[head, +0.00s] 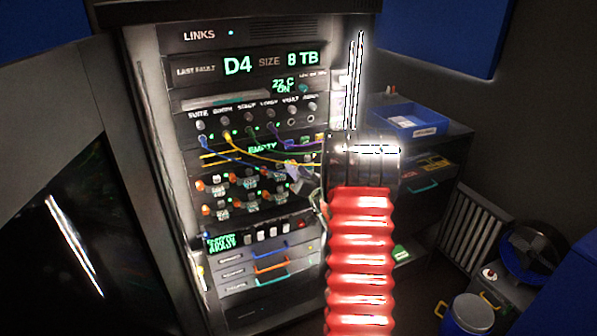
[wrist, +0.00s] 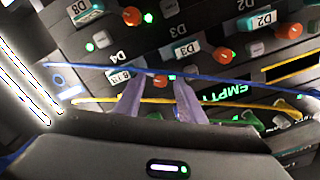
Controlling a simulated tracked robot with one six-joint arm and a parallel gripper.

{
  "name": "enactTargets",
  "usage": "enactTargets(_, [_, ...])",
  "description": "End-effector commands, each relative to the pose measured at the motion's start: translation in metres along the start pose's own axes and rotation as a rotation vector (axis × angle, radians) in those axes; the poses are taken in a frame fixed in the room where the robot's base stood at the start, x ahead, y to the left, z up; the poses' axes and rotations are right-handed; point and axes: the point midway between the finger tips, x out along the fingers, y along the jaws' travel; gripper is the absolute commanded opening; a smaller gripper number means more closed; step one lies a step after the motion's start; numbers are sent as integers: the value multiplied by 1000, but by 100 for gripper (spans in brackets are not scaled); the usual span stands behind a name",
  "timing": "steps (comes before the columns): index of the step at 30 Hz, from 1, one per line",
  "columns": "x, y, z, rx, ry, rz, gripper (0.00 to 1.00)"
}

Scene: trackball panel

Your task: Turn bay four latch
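In the wrist view an orange latch knob (wrist: 162,80) sits between my fingertips in the picture, beside a tag reading 8 TB (wrist: 118,76) and near the label D4 (wrist: 124,55). My gripper (wrist: 158,84) is open, its two pale purple fingers apart on either side of that knob; I cannot tell whether they touch it. In the head view my gripper (head: 301,177) is small and close to the drive bays, and it and my arm hide the bays at the right. The rack display (head: 238,65) reads last fault D4, size 8 TB.
A blue cable (wrist: 220,78) and a yellow cable (wrist: 145,101) cross near my fingers. Other orange knobs (wrist: 222,55) sit close by. Plugs and several cables hang above the bays in the head view. A blue bin (head: 409,121) stands on a cabinet to the right.

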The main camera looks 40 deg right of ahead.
Motion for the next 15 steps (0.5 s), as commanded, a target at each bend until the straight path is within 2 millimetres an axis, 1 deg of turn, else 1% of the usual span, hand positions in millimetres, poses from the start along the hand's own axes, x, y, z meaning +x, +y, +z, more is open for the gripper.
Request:
enactTargets(4, [-3, 0, 0, 0, 0, 0, 36])
enactTargets(8, [-13, 0, -1, 0, 1, 0, 36])
enactTargets(11, [-26, 1, 0, 1, 0, 2, 36])
enactTargets(15, [-49, 1, 0, 0, 1, 2, 36])
